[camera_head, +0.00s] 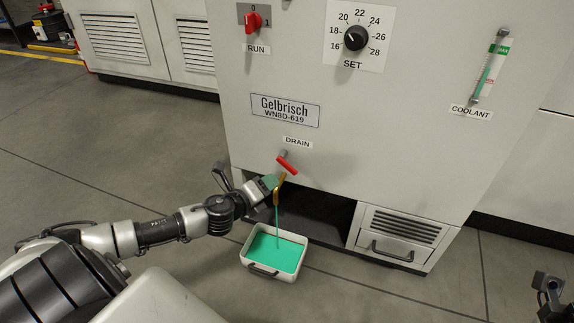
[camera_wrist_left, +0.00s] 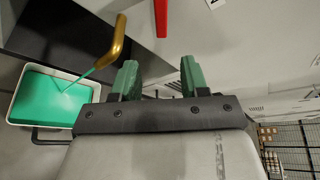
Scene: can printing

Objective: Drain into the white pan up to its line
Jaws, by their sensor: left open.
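The white pan (camera_head: 248,263) stands on the floor under the brass spout (camera_head: 281,184), with green liquid (camera_head: 268,250) covering its bottom. A thin green stream (camera_head: 277,232) runs from the spout into it. A thin reddish line seems to show along the pan's inner back wall, above the liquid. The red drain lever (camera_head: 287,163) slants down to the right. My left gripper (camera_head: 271,181) is open and empty beside the spout, just below the lever. In the wrist view its green fingers (camera_wrist_left: 158,78) are apart, with the lever (camera_wrist_left: 160,15) ahead and the pan (camera_wrist_left: 64,73) at left.
The machine's panel (camera_head: 350,130) rises behind the spout, with a dark opening (camera_head: 318,215) under it. A drawer with a handle (camera_head: 392,252) is right of the pan. Part of my right arm's end (camera_head: 548,288) shows at the lower right. The floor in front is clear.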

